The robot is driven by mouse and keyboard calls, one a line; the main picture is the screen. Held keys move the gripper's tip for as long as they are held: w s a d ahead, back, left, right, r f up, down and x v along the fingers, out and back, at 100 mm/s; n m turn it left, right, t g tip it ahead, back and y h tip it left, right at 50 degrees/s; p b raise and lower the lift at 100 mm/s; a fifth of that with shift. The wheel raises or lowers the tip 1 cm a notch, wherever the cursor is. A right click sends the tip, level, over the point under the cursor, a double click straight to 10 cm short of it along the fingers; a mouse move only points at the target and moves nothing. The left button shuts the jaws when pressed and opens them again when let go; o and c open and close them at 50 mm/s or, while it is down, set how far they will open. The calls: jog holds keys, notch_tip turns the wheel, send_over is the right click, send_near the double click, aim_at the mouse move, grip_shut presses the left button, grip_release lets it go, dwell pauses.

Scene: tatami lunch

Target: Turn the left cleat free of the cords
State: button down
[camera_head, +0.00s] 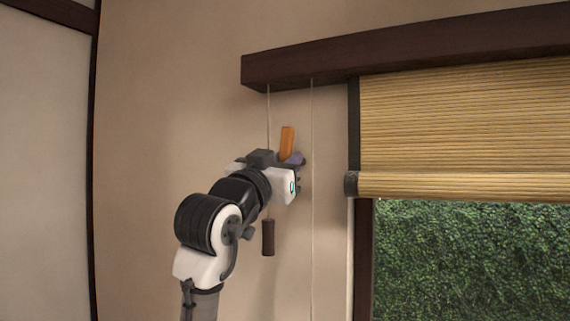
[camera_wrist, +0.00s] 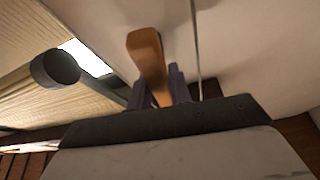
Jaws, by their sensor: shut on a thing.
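The left cleat (camera_head: 287,142) is an orange wooden bar. It stands nearly upright against the wall, and its lower part is hidden by my gripper (camera_head: 293,160). In the wrist view the cleat (camera_wrist: 149,55) rises from between the purple fingers of my gripper (camera_wrist: 160,92), which are shut on it. One cord (camera_head: 268,120) hangs left of the cleat and passes behind my arm. Another cord (camera_head: 312,130) hangs to its right, apart from it. A single cord (camera_wrist: 195,50) shows beside the cleat in the wrist view. I cannot tell whether either cord touches the cleat.
A dark brown pull (camera_head: 268,238) hangs below my wrist. A dark wooden rail (camera_head: 400,50) runs above, over a bamboo blind (camera_head: 460,130) with a rolled lower edge at the right. The wall (camera_head: 170,90) left of my arm is bare.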

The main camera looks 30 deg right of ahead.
jog(key=shift+f+n+t, duration=0.1)
jog(key=shift+n+t, duration=0.2)
jog(key=shift+n, duration=0.6)
jog(key=shift+n+y, duration=0.3)
jog(key=c, duration=1.3)
grip_release()
jog(key=shift+a, duration=0.1)
jog(key=b+v, duration=0.5)
jog(key=v, duration=0.8)
jog(key=shift+s+a+f, duration=0.15)
jog(key=shift+s+f, duration=0.05)
jog(key=shift+s, duration=0.05)
